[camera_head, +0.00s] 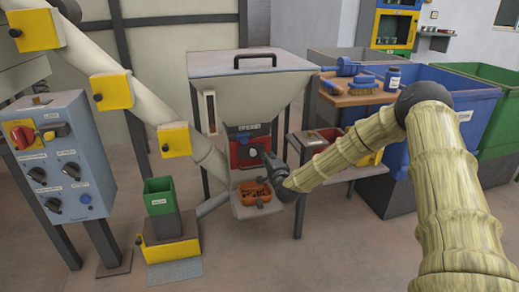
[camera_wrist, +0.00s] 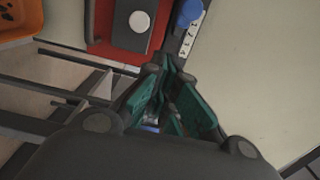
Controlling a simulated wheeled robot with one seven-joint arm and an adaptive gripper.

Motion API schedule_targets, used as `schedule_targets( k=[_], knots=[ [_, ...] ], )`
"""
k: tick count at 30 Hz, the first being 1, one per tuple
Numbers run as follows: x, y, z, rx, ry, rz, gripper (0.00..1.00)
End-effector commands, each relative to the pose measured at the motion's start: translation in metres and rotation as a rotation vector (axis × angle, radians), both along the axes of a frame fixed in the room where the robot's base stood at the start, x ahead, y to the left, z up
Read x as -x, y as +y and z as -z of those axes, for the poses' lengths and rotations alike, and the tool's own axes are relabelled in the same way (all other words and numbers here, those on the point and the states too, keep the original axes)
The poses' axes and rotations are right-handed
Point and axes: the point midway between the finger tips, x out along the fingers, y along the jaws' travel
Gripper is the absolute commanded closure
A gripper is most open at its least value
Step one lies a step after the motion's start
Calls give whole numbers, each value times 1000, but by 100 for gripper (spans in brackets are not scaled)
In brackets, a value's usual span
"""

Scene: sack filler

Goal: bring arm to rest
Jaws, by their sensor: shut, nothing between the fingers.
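My arm reaches in from the right in the head view, in a ribbed straw-coloured sleeve. My gripper (camera_head: 268,158) is in front of the hopper's frame, just right of and below the red panel (camera_head: 246,149). In the wrist view my gripper (camera_wrist: 170,68) has its green-padded fingers together, with nothing seen between them. The red panel with its grey plate and white round knob (camera_wrist: 139,21) lies beyond the fingertips.
An orange tray (camera_head: 254,195) with small brown pieces sits below the hopper (camera_head: 250,90). A wooden bench (camera_head: 355,98) with brushes and a jar stands behind my arm, beside a blue bin (camera_head: 455,95). A control box (camera_head: 52,160) is at left.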

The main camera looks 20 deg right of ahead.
Motion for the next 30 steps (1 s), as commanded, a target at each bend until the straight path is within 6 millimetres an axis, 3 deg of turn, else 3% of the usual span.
schedule_targets(
  k=[8,11,14,23,30],
  knots=[
    [6,9,10,16,23,-13,100],
    [18,31,34,55,82,-48,100],
    [39,62,70,119,175,-103,100],
    [138,148,185,353,479,-316,100],
    [245,193,260,552,711,-519,100]
  ],
)
